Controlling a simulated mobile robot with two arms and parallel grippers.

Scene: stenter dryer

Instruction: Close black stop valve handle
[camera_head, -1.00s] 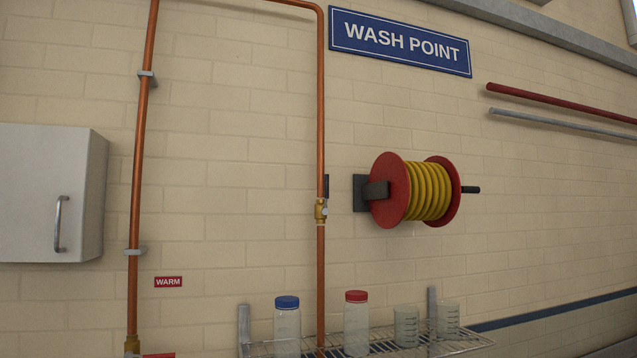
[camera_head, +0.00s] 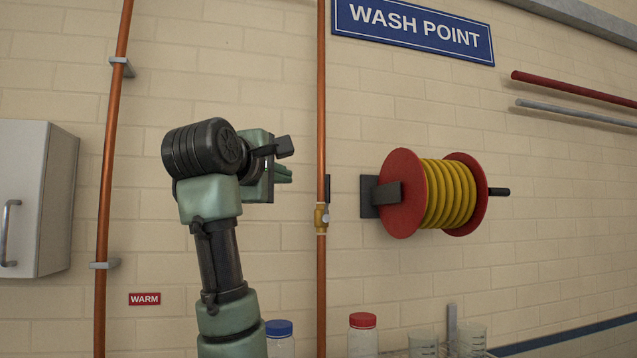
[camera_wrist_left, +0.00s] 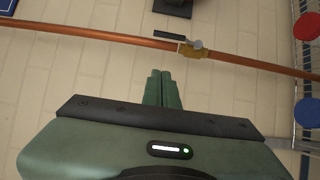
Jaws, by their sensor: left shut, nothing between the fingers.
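The black stop valve handle (camera_head: 327,187) stands upright along the right side of the vertical copper pipe, above a brass valve body (camera_head: 321,217). In the left wrist view the black handle (camera_wrist_left: 169,35) lies alongside the pipe, next to the brass body (camera_wrist_left: 193,51). My left gripper (camera_head: 284,173) is left of the pipe, slightly above the valve, with its fingers pointing right. In the left wrist view its green fingers (camera_wrist_left: 162,84) are together and empty, with a gap between their tips and the pipe. My right gripper is not in view.
A red hose reel with yellow hose (camera_head: 436,193) is mounted just right of the valve. A second copper pipe (camera_head: 112,170) runs down the wall at left, near a grey cabinet (camera_head: 35,195). Capped bottles, one red-topped (camera_head: 362,330), stand below.

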